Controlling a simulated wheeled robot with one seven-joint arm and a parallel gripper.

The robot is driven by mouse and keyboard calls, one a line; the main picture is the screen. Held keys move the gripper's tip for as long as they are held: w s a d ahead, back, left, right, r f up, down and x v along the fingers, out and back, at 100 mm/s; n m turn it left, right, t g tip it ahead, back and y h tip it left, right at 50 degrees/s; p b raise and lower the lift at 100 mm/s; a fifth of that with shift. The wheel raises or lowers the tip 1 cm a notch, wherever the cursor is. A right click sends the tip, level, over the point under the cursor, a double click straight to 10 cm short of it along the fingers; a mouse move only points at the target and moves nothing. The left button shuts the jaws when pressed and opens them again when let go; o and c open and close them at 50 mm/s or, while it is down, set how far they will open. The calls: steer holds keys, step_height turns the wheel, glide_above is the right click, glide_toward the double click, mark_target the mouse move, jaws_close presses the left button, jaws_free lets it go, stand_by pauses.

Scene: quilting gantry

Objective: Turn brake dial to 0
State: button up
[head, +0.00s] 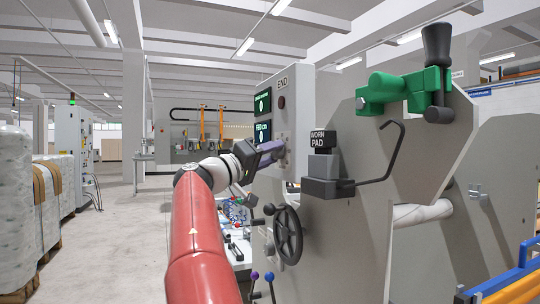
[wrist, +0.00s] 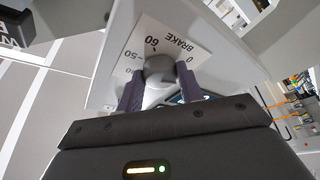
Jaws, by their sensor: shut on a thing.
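I cannot clearly read where the knob's pointer stands. In the head view, my gripper (head: 277,152) reaches the grey control panel (head: 293,95), and the dial is mostly hidden by it.
A black handwheel (head: 288,233) stands below and right of my arm. Levers with blue and purple knobs (head: 262,277) are low down. The floor (head: 125,225) at left is open.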

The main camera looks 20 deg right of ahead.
steer(key=shift+s+r+n+t+y+p, duration=0.1)
steer(key=shift+n+t+y+p, duration=0.3)
steer(key=shift+n, duration=0.65)
steer(key=shift+w+r+n+t+y+p, duration=0.1)
steer(key=shift+n+y+p, duration=0.3)
steer(key=shift+n+p, duration=0.55)
steer(key=shift+s+r+n+t+y+p, duration=0.15)
steer(key=shift+n+y+p, duration=0.25)
steer(key=shift+n, duration=0.8)
steer(key=shift+f, duration=0.15)
steer(key=o, duration=1)
steer(key=b+v, duration=0.1)
steer(key=v, duration=0.6)
steer(key=shift+a+b, duration=0.4)
steer(key=shift+s, duration=0.1)
